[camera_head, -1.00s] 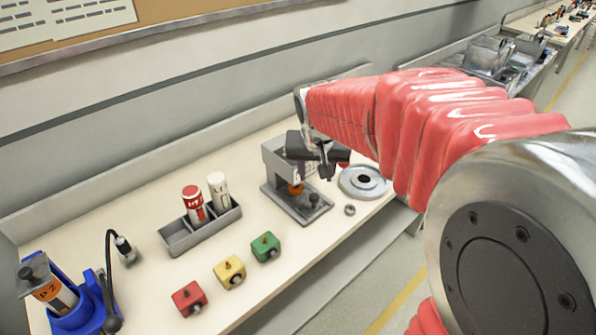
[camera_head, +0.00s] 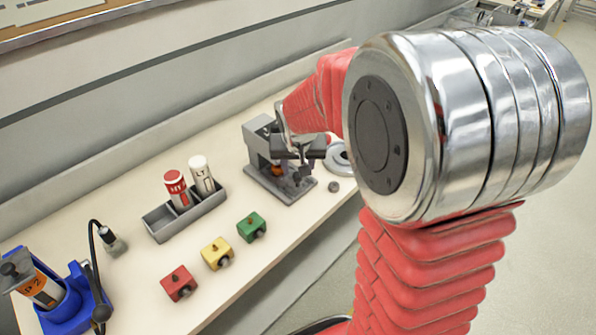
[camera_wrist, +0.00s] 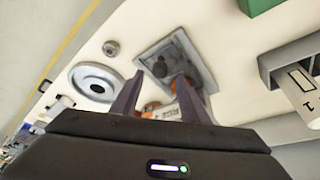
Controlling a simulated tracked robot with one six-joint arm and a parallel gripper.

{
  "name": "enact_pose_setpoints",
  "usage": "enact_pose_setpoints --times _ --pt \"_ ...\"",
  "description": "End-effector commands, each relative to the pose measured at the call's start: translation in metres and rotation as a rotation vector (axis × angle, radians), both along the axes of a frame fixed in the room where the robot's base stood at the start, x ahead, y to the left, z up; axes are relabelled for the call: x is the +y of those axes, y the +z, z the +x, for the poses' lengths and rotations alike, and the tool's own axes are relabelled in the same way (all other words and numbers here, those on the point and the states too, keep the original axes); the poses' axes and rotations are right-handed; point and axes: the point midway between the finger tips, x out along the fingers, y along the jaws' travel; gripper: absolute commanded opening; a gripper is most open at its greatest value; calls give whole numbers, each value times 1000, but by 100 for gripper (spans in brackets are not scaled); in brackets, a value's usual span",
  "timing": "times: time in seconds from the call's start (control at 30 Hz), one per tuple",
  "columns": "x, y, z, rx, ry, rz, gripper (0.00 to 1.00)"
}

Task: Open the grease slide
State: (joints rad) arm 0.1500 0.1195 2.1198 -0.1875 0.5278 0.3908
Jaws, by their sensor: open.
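A grey bench fixture (camera_head: 258,142) stands on the bench, with an orange part under its head and a flat base plate. It also shows in the wrist view (camera_wrist: 196,66), with a dark round knob (camera_wrist: 160,68) on the plate. I cannot tell for certain which part is the grease slide. My gripper (camera_head: 298,170) is in front of the fixture's head and over its base plate, hiding part of both. In the wrist view my gripper (camera_wrist: 160,80) has its two fingers apart, with the orange part partly visible between them. Nothing is held.
A grey tray (camera_head: 160,226) holds a red and a white canister. Red (camera_head: 179,283), yellow (camera_head: 217,253) and green (camera_head: 251,226) blocks stand near the front edge. A round metal disc (camera_wrist: 96,82) and small ring (camera_wrist: 111,48) lie beside the fixture. A blue stand (camera_head: 75,300) is at left.

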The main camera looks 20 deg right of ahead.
Motion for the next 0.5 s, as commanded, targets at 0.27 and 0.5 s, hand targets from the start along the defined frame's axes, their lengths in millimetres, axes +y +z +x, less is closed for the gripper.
enact_pose_setpoints --times 0.27,0.5 --pt "-5 -29 11 2 -1 1 41" --pt "-6 -36 14 0 0 0 41"
